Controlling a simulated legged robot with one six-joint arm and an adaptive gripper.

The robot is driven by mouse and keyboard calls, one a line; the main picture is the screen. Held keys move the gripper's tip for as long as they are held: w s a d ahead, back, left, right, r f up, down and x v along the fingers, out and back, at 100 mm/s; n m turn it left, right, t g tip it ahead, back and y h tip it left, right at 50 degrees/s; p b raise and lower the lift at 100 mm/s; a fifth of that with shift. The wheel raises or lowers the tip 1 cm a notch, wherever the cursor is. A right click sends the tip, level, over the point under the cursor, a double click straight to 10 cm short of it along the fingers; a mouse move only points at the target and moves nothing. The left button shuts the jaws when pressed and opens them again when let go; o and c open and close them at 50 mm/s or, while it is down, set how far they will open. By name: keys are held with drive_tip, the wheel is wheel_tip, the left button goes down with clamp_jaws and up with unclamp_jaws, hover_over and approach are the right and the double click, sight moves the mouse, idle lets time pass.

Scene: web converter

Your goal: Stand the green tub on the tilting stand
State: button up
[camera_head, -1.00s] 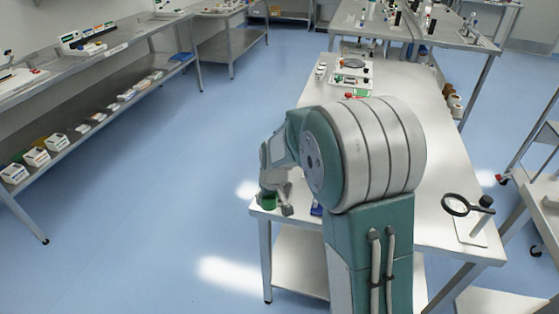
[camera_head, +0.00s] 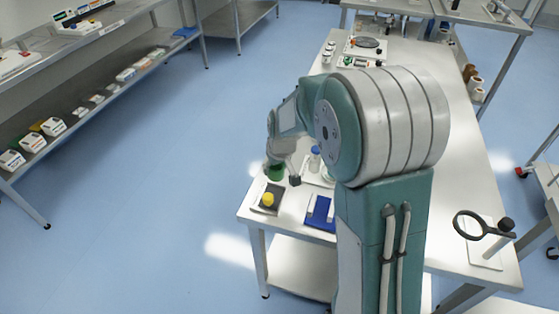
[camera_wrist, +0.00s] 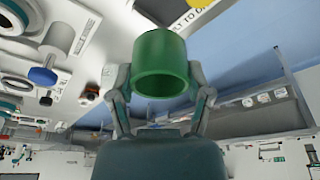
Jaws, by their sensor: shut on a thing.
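My gripper (camera_wrist: 160,90) is shut on the green tub (camera_wrist: 160,65), a plain cylinder held between the two fingers in the wrist view. In the head view the tub (camera_head: 275,172) shows small and partly hidden, at the end of my arm over the near left part of the white table. A dark block with a yellow knob (camera_head: 268,200) stands just nearer than the tub. I cannot tell for sure which item is the tilting stand.
A blue-capped item (camera_head: 315,155) stands close right of my gripper, partly behind my arm. A black ring magnifier (camera_head: 476,226) stands at the table's right. Trays (camera_head: 365,46) sit at the far end. A shelf with boxes (camera_head: 60,127) is on the left, with clear blue floor between.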

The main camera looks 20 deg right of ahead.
sight(269, 177)
drive_tip(key=shift+s+a+f, duration=0.1)
drive_tip(key=shift+a+f, duration=0.9)
drive_tip(key=shift+f, duration=0.2)
drive_tip(key=f, duration=0.1)
drive_tip(key=d+f, duration=0.1)
drive_tip(key=f, duration=0.1)
drive_tip(key=shift+d, duration=0.3)
drive_tip(key=shift+f, duration=0.3)
drive_tip(key=shift+a+f, duration=0.5)
drive_tip(key=shift+f, duration=0.35)
drive_tip(key=shift+d, duration=0.3)
drive_tip(key=o, duration=1)
drive_tip(key=shift+a, duration=0.25)
